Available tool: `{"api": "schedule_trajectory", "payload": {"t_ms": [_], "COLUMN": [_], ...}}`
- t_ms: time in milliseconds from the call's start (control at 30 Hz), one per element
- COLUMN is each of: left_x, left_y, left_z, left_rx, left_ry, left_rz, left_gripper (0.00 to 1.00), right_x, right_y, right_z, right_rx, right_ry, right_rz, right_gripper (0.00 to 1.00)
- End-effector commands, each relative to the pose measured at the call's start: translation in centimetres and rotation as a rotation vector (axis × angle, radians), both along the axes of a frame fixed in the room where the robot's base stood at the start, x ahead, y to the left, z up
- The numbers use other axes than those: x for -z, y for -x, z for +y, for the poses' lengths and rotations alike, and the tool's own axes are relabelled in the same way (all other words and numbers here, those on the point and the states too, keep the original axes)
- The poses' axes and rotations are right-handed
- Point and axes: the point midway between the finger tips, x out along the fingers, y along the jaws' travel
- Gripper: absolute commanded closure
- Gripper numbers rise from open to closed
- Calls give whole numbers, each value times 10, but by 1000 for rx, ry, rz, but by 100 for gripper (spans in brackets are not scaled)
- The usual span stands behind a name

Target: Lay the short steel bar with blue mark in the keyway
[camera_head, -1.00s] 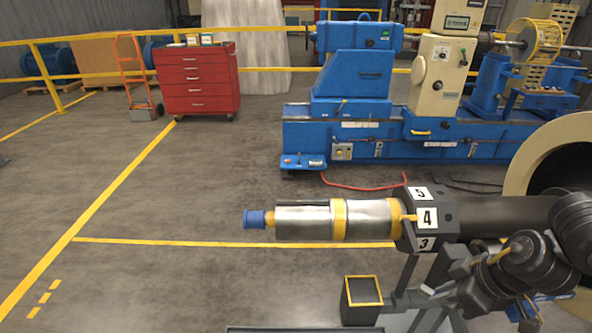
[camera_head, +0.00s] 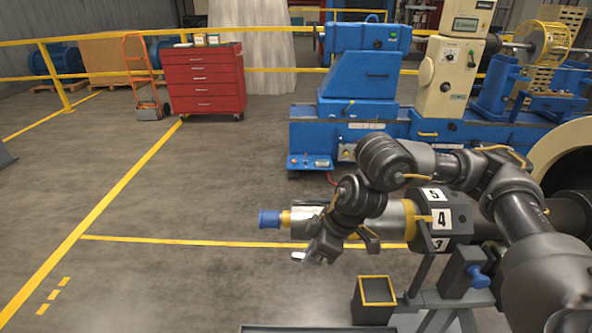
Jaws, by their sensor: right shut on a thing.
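My right arm reaches in from the right, across the front of the rotor shaft (camera_head: 395,222). My right gripper (camera_head: 305,257) is just in front of and below the shaft's silver section, near its left end. It is shut on a small bright metal piece, the short steel bar (camera_head: 298,256), whose end sticks out to the left. I cannot make out a blue mark on it. The keyway is hidden behind my arm. My left gripper is out of view.
A black box with a yellow rim (camera_head: 377,290) stands below the shaft. A grey tray edge (camera_head: 320,329) shows at the bottom. A blue machine (camera_head: 370,80) stands behind, and a red tool cabinet (camera_head: 205,82) at back left. The floor left of the shaft is clear.

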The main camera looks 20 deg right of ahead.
Motion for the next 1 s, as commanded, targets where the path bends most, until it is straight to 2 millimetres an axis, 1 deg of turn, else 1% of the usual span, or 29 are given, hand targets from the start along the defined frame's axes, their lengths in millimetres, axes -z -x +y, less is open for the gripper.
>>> {"api": "schedule_trajectory", "payload": {"t_ms": [33,67,167,200,300,400,500,600,700,1000], "left_x": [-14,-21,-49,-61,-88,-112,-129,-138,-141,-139], "left_y": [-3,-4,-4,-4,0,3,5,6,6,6], "left_z": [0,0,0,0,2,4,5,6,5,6], "left_rx": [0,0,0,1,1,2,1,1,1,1], "left_ry": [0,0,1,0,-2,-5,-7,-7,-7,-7], "left_rz": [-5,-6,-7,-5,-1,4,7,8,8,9], "left_gripper": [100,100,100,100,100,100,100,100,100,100], "right_x": [-15,-22,-48,-59,-82,-98,-108,-111,-111,-103], "right_y": [-10,-17,-48,-62,-91,-114,-129,-137,-141,-142], "right_z": [-1,-3,-11,-16,-30,-46,-59,-69,-73,-74], "right_rx": [0,-4,-26,-37,-71,-103,-131,-153,-166,-171], "right_ry": [-4,-4,-6,-5,-6,-6,-7,-5,-4,-3], "right_rz": [0,2,3,4,5,5,4,2,0,-1], "right_gripper": [98,98,98,98,98,98,98,98,98,98]}}
